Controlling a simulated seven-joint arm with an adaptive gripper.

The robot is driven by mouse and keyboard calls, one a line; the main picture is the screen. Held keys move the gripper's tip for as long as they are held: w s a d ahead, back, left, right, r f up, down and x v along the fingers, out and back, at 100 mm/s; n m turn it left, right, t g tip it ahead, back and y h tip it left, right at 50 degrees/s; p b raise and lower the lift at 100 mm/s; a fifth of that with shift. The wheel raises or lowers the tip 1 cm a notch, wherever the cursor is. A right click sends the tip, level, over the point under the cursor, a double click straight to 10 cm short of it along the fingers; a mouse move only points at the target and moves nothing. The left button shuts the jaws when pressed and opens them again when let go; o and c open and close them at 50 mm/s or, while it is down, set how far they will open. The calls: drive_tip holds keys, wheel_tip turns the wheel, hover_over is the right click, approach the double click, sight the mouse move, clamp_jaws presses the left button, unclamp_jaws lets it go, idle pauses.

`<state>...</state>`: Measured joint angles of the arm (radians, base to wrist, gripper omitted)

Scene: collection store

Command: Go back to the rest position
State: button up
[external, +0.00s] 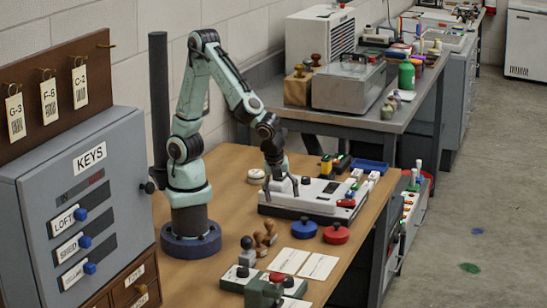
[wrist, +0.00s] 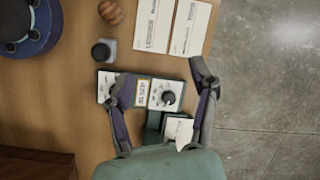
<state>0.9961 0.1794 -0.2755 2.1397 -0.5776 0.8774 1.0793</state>
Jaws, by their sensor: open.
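My gripper (external: 281,186) is open and empty, pointing down from my raised, bent arm. In the wrist view its two fingers (wrist: 168,72) stand apart, with a small green-and-white device (wrist: 168,94) with a black knob showing between them. That device is at the bottom of the external view (external: 265,286), well below the fingers. The fingers overlap the white machine (external: 330,198) in the external picture, but the wrist view puts them above the front of the bench. I see no marker for the rest position.
Blue (external: 303,228) and red (external: 336,233) round pieces sit by the white machine. A grey key cabinet (external: 85,200) stands left. Open floor lies right.

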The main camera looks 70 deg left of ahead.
drive_tip(key=w+a+r+n, duration=0.25)
drive_tip(key=a+n, duration=0.35)
drive_tip(key=a, duration=0.4)
drive_tip(key=w+a+r+n, duration=0.2)
drive_tip(key=a+r+n, duration=0.3)
drive_tip(key=a, duration=0.6)
drive_tip(key=s+a+f+n+g+h, duration=0.1)
drive_tip(key=s+a+f+n+g, duration=0.2)
drive_tip(key=s+n, duration=0.6)
drive_tip(key=n, duration=0.3)
drive_tip(key=shift+a+f+h, duration=0.15)
drive_tip(key=shift+h, duration=0.15)
drive_tip(key=shift+c, duration=0.3)
